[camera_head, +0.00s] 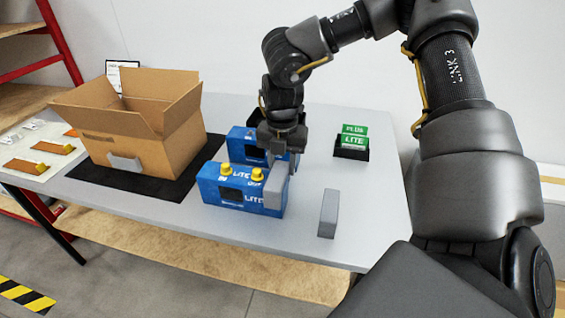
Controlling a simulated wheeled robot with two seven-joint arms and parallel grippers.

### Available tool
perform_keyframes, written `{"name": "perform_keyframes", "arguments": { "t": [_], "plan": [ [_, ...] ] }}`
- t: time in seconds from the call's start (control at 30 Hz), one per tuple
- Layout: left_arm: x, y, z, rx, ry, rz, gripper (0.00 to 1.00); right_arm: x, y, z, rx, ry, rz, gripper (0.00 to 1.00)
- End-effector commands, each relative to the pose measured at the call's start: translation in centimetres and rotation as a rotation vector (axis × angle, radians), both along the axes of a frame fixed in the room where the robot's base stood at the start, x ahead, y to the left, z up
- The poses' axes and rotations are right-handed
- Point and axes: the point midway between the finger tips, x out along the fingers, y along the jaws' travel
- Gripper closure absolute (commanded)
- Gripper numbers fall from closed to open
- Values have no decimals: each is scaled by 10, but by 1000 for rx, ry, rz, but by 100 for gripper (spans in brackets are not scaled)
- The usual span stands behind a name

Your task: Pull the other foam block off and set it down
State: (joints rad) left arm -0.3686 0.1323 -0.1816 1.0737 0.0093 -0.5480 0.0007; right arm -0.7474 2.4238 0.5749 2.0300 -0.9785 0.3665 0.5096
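Two blue analysers marked LITE stand on the table, a front one (232,190) with yellow knobs and a rear one (240,145). A grey foam block (276,190) is at the right end of the front analyser. Another grey foam block (328,214) stands apart on the table to the right. My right gripper (281,158) points down at the upper part of the block by the analyser and partly hides the rear analyser. Its fingers are too small and dark to tell whether they are closed on that block. My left gripper is not in view.
An open cardboard box (150,125) stands on a black mat (125,183) at the left, with a small grey piece (124,163) at its front. A black holder (351,153) with green LITE and PLUS packs is at the right. The table's front right is clear around the standing block.

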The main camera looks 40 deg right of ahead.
Motion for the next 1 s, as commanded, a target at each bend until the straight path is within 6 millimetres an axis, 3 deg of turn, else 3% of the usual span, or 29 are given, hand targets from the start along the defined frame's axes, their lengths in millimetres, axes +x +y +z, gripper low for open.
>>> {"name": "perform_keyframes", "arguments": {
  "t": [0.13, 0.17, 0.3, 1.0],
  "plan": [
    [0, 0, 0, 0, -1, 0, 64, 0, 0, 0, 0, 0, 0, 86],
    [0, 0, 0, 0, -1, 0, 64, 0, 0, 0, 0, 0, 0, 68],
    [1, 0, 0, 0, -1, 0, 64, 0, 0, 0, 0, 0, 0, 86],
    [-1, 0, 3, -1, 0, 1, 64, 0, 0, 8, 0, 0, 0, 87]
  ]
}}
